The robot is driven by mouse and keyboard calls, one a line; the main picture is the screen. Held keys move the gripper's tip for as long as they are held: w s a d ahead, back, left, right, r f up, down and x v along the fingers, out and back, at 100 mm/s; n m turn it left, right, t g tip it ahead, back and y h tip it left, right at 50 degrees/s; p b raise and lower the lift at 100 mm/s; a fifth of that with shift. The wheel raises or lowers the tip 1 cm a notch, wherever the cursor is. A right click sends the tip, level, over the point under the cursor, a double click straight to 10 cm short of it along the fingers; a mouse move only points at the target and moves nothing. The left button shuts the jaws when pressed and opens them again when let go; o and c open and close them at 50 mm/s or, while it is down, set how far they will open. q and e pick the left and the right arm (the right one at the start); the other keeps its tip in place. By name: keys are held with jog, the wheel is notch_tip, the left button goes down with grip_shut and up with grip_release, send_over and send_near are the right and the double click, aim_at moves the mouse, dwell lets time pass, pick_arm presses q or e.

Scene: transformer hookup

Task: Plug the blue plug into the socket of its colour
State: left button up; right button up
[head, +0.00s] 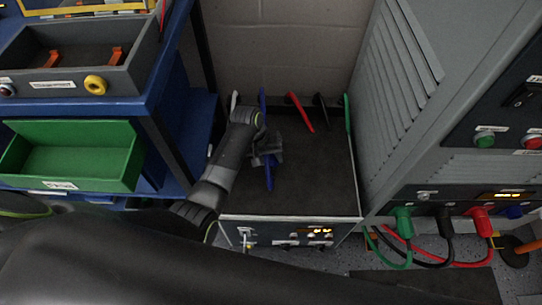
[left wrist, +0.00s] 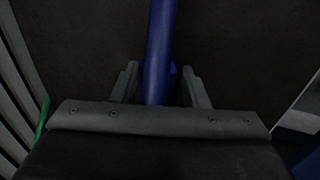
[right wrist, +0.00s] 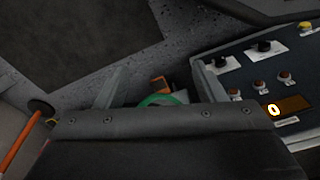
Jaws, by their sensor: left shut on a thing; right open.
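The blue plug (head: 269,184) is held above the dark top of a low box, pointing toward the front. Its blue cable (head: 262,102) runs back toward the wall. My left gripper (head: 267,160) is shut on the blue plug; in the left wrist view the blue shaft (left wrist: 158,60) passes between its fingers (left wrist: 162,88). A blue socket (head: 515,211) shows at the right end of the right cabinet's lower panel, partly hard to make out. My right gripper (right wrist: 160,90) is open, seen only in the right wrist view, with nothing visibly gripped.
Green (head: 404,216), black (head: 445,216) and red (head: 478,216) plugs sit in the cabinet panel, their cables looping below. Red (head: 299,110), black (head: 320,110) and green (head: 347,112) leads stand behind the box top (head: 310,185). A blue shelf (head: 150,105) with a green bin (head: 75,155) stands left.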

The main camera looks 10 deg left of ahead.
aim_at(275, 158)
pick_arm(q)
jog(key=shift+r+p, duration=0.8)
jog(key=shift+r, duration=0.05)
jog(key=shift+r+p, duration=0.8)
jog(key=shift+p, duration=0.15)
jog(key=shift+r+p, duration=0.6)
jog(key=shift+p, duration=0.1)
jog(key=shift+r+p, duration=0.55)
jog(key=shift+p, duration=0.15)
pick_arm(e)
jog(key=s+d+f, duration=0.2)
jog(key=s+f, duration=0.1)
jog(key=f, duration=0.3)
jog(key=s+d+f+n+h, duration=0.1)
jog(key=s+d+f, duration=0.1)
jog(key=s+f, duration=0.2)
jog(key=shift+s+f, duration=0.15)
jog(key=shift+f, duration=1.35)
